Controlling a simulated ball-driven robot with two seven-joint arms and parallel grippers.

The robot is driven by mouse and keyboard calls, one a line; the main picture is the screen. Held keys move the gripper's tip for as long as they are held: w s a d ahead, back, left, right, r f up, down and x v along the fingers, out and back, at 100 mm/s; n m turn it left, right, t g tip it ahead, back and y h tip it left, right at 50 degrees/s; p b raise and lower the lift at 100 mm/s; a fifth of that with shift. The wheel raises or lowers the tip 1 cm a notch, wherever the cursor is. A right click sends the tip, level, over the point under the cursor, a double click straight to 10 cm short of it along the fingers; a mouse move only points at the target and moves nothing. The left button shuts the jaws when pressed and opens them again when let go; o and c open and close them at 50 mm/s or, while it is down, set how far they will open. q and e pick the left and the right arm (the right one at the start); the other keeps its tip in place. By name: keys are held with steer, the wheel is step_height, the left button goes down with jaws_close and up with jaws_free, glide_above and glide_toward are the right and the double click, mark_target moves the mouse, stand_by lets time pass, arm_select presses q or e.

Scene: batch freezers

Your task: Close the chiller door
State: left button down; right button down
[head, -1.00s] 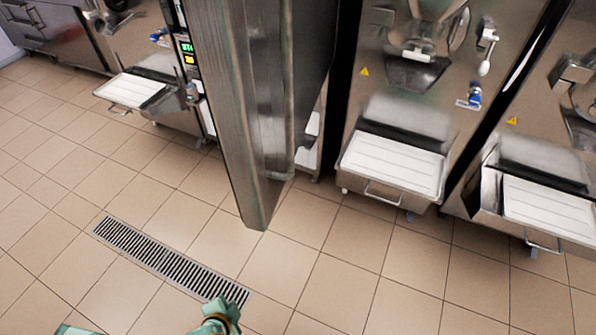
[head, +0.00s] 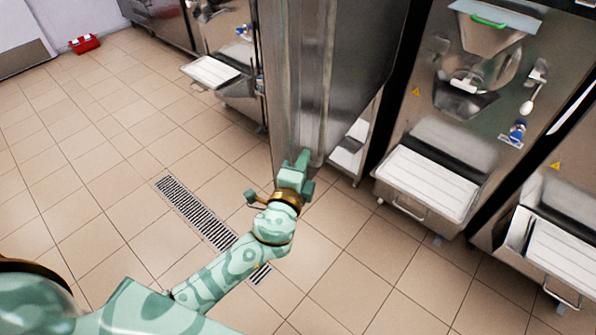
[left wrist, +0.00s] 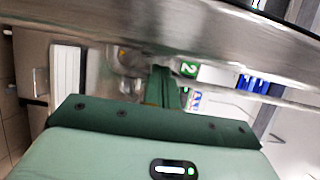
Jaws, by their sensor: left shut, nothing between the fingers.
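The chiller door (head: 295,80) is a tall stainless steel panel standing open in the middle of the head view. A gap with pale shelves shows to its right. My left gripper (head: 304,160) is shut and empty, and overlaps the lower part of the door in the head view. I cannot tell whether it touches. In the left wrist view the shut fingers (left wrist: 164,88) point away from the camera, and a blurred steel surface (left wrist: 150,22) crosses the top. My right gripper is not in view.
Batch freezers with white trays (head: 428,182) stand right of the chiller, and another with a tray (head: 211,72) stands to the left. A floor drain grate (head: 195,213) lies in the tiles. The floor in front is clear.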

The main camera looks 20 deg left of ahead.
arm_select(q)
steer(key=shift+w+a, duration=0.1)
steer(key=shift+w, duration=1.5)
